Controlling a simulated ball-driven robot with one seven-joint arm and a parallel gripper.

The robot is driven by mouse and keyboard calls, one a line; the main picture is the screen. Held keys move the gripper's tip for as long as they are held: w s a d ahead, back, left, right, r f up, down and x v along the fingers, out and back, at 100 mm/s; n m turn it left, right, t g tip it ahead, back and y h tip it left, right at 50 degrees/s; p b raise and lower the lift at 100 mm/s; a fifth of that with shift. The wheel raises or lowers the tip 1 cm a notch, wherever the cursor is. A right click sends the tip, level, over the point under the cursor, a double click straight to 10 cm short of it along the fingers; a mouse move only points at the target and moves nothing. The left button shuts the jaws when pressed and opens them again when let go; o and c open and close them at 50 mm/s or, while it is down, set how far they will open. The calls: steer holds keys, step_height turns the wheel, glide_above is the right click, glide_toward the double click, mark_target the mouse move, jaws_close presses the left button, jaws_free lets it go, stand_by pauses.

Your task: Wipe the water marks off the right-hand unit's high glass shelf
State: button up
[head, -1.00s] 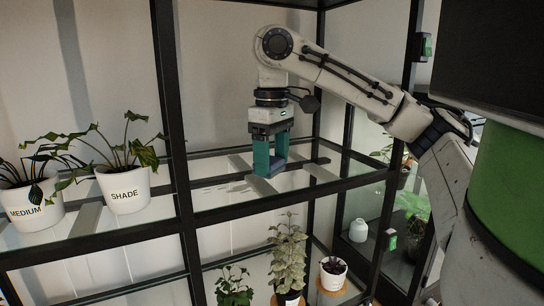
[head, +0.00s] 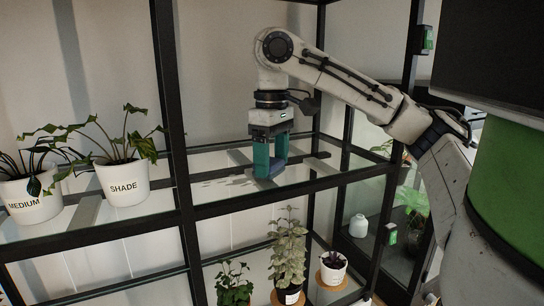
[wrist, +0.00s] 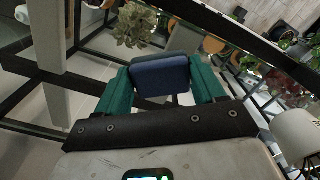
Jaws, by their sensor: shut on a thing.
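The high glass shelf (head: 225,190) of the right-hand unit sits in a black metal frame. Faint marks (head: 215,181) show on the glass left of my gripper; I cannot tell water marks from reflections. My gripper (head: 269,162) points down over this shelf, its teal fingers shut on a blue pad (head: 275,168). In the wrist view the blue pad (wrist: 160,76) sits between both fingers. The pad is at or just above the glass; whether it touches is unclear. The glass directly beneath it is hidden.
Pots labelled SHADE (head: 123,186) and MEDIUM (head: 27,204) stand on the left-hand shelf, beyond a black upright (head: 172,110). Several potted plants, including a tall pale one (head: 289,255), stand on the shelf below. The front rail (head: 285,195) and right posts border the high shelf.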

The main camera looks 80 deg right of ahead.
mark_target(206, 188)
steer(key=shift+w+a+r+p, duration=0.1)
steer(key=shift+w+a+p, duration=0.55)
steer(key=shift+w+a, duration=0.35)
steer(key=shift+w+a+f+p, duration=0.1)
steer(key=shift+w+a+p, duration=0.3)
steer(key=shift+w+a, duration=0.4)
steer(key=shift+w+a+f+p, duration=0.1)
steer(key=shift+w+a+p, duration=0.25)
steer(key=shift+w+a, duration=0.45)
steer(key=shift+w+a+r+p, duration=0.1)
steer(key=shift+w+a+p, duration=0.15)
steer(key=shift+w, duration=0.25)
steer(key=shift+w+a+p, duration=0.2)
steer(key=shift+w+a, duration=0.05)
steer(key=shift+w, duration=0.2)
steer(key=shift+w+a, duration=1.45)
steer(key=shift+w, duration=0.3)
steer(key=shift+s+d, duration=0.1)
